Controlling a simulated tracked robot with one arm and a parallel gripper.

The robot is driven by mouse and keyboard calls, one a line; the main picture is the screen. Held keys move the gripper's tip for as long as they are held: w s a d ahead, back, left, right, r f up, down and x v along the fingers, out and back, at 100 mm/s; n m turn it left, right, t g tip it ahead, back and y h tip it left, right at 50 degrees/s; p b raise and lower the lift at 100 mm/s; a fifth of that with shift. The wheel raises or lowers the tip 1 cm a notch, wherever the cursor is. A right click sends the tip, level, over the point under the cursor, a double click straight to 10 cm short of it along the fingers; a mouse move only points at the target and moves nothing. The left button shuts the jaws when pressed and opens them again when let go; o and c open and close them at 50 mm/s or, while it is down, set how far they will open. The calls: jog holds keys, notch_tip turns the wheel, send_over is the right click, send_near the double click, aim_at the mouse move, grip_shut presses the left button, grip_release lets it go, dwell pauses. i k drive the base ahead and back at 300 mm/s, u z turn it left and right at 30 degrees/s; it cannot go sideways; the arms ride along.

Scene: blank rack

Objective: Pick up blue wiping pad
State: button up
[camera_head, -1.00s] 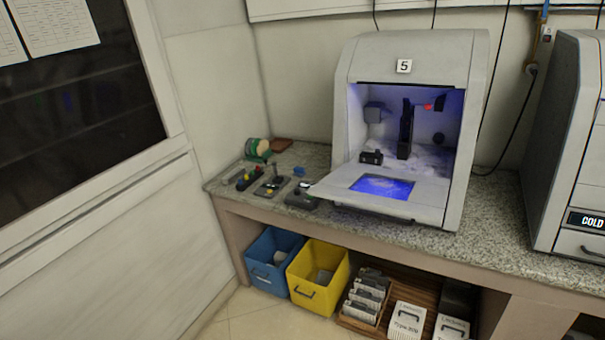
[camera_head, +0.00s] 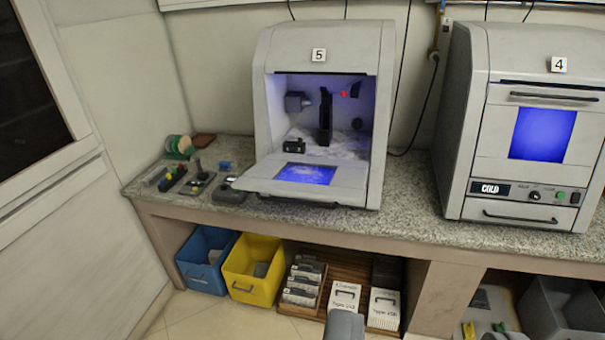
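A small blue item (camera_head: 225,166) lies on the granite counter, left of the open cabinet marked 5. It may be the blue wiping pad, but it is too small to be sure. A grey rounded part (camera_head: 345,326) of my own arm or gripper pokes in at the bottom edge, far from the counter items. No fingertips show clearly, so I cannot tell open from shut.
The counter (camera_head: 405,190) holds cabinet 5 (camera_head: 318,183) with its door folded down, and closed cabinet 4 (camera_head: 500,95). Small tools and a green roll (camera_head: 180,146) sit at the left end. Blue (camera_head: 200,278) and yellow (camera_head: 245,290) bins stand below. Open floor lies in front.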

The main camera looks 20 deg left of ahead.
aim_at(224, 165)
jog(key=u, duration=0.35)
jog(key=i, duration=0.5)
jog(key=u, duration=1)
jog(key=i, duration=2.75)
jog(key=z, duration=0.9)
jog(key=i, duration=0.5)
jog(key=z, duration=0.45)
jog(key=k, duration=0.9)
jog(key=z, duration=0.25)
jog(key=i, duration=0.3)
jog(key=u, duration=0.1)
